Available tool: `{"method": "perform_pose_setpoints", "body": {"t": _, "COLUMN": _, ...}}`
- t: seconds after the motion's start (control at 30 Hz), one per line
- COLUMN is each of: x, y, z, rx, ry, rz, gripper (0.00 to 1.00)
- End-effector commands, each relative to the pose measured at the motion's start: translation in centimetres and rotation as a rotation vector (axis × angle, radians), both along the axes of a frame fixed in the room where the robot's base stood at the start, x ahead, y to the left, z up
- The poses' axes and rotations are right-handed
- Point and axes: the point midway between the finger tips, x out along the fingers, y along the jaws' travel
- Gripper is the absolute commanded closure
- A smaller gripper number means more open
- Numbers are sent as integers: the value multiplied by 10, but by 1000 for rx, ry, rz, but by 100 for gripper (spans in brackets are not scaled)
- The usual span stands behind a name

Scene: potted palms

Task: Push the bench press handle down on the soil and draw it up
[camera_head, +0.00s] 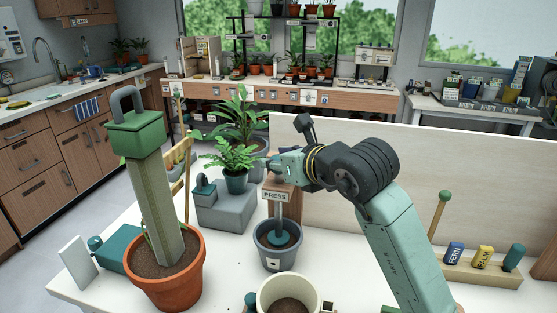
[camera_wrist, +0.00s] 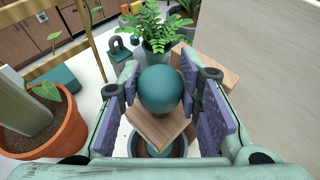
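The bench press stands on the white table with a PRESS sign (camera_head: 275,195) at its front. Its round teal handle knob (camera_wrist: 160,90) fills the space between my gripper's purple pads (camera_wrist: 161,72) in the wrist view, with no clear gap on either side. In the head view, my gripper (camera_head: 274,163) hides the knob above the sign. The press's wooden arm (camera_wrist: 160,128) lies below the knob. A rod ends in a teal disc (camera_head: 284,239) inside the grey pot (camera_head: 278,258). The disc sits low, near the soil; I cannot tell whether it touches.
A terracotta pot (camera_head: 168,285) with a tall post stands left of the press. A potted fern (camera_head: 236,182) is on a grey block behind. A cream pot (camera_head: 290,290) stands in front. A pale board (camera_head: 400,165) stands behind my arm, and a labelled rack (camera_head: 480,272) is right.

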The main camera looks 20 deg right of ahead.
Motion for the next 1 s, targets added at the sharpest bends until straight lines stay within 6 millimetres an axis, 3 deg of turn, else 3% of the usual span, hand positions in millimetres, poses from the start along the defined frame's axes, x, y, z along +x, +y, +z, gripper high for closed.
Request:
{"method": "perform_pose_setpoints", "body": {"t": 0.43, "x": 0, "y": 0, "z": 0, "rx": 0, "ry": 0, "rz": 1, "gripper": 100}}
{"method": "perform_pose_setpoints", "body": {"t": 0.77, "x": 0, "y": 1, "z": 0, "rx": 0, "ry": 0, "rz": 1, "gripper": 100}}
{"method": "perform_pose_setpoints", "body": {"t": 1.0, "x": 0, "y": 1, "z": -11, "rx": 0, "ry": -1, "rz": 2, "gripper": 100}}
